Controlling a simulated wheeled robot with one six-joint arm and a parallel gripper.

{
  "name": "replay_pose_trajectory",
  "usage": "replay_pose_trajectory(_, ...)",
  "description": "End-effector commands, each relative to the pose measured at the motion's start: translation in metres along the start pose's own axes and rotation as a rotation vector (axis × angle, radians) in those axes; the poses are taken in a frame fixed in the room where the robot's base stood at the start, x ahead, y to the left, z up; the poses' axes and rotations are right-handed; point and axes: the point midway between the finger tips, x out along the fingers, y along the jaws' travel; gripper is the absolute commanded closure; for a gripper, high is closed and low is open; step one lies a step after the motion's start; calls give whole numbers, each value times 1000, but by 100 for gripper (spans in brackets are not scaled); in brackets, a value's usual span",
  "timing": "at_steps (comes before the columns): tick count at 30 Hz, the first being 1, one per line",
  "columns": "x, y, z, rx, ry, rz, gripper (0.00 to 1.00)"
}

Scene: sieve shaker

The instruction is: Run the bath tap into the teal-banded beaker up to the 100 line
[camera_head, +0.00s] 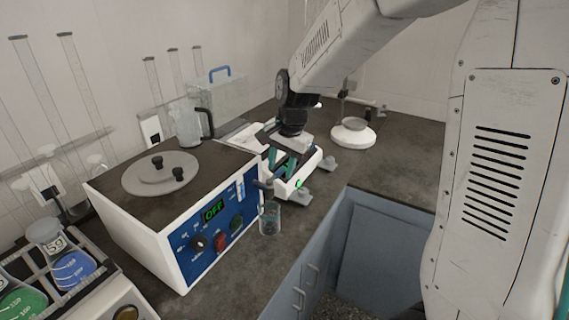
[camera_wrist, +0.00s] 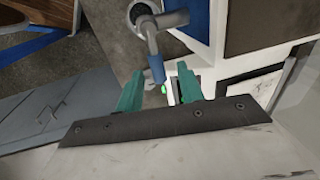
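The bath is a white box with a blue panel (camera_head: 225,225) and a green OFF display. Its grey tap (camera_head: 265,187) sticks out at the panel's right end. A clear beaker (camera_head: 270,221) stands on the bench below the tap; its markings and water level are too small to read. In the wrist view the tap's lever (camera_wrist: 150,38) has a blue tip (camera_wrist: 157,70), with the beaker's round rim (camera_wrist: 140,12) beyond. My gripper (camera_head: 281,165) is beside the tap. In the wrist view its teal fingers (camera_wrist: 160,72) are apart, with the blue tip appearing between them; contact is not visible.
A white device with a green light (camera_head: 299,184) stands right behind my gripper. A rack with flasks (camera_head: 73,268) is at lower left. A white round stand (camera_head: 352,134) is farther back. Bare bench lies before the beaker.

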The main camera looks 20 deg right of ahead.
Motion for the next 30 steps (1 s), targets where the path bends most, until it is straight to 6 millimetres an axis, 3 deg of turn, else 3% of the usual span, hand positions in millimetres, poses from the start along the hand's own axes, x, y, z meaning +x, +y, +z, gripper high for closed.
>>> replay_pose_trajectory(9, -4, 1, -2, 4, 2, -2, 63)
replay_pose_trajectory(21, -65, 0, -2, 3, 3, -2, 63)
replay_pose_trajectory(30, -78, 1, -1, 3, 0, 0, 63)
